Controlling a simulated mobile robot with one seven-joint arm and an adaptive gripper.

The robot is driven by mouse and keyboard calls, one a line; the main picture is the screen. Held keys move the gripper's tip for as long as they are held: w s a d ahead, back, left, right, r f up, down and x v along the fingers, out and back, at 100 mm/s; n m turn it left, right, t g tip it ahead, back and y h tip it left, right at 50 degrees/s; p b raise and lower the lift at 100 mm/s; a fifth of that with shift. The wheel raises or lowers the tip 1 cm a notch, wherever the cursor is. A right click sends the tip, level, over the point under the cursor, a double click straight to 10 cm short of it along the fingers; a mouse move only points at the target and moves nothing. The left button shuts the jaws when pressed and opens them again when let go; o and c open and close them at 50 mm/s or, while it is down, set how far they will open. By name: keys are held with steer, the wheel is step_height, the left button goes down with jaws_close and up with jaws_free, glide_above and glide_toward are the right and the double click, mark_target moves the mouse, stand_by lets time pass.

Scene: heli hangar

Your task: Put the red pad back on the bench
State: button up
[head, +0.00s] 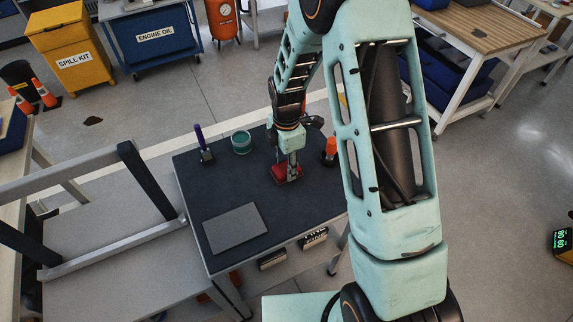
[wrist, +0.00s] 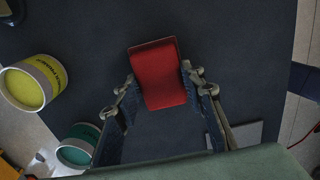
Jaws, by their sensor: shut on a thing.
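The red pad (head: 286,173) is a small red block over the dark top of the bench (head: 190,180), towards its right side. My gripper (head: 287,166) points down at it. In the wrist view the red pad (wrist: 160,75) sits between the two fingertips of my gripper (wrist: 160,88), which are shut on its sides. The dark bench top (wrist: 220,30) spreads below it. I cannot tell whether the pad touches the bench top or hangs just above it. My arm hides part of the bench's right edge in the head view.
On the bench are a grey flat plate (head: 234,228), a teal round tub (head: 241,142), a purple-handled tool (head: 203,145) and an orange-topped item (head: 330,150). A yellow labelled tub (wrist: 35,82) shows in the wrist view. Bare bench top lies between the tub and plate.

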steer(key=shift+f, duration=0.2)
steer(key=o, duration=1)
steer(key=shift+o, duration=0.2)
steer(key=shift+r, duration=0.15)
step_height(320, 180, up, 12)
steer(key=shift+r, duration=0.1)
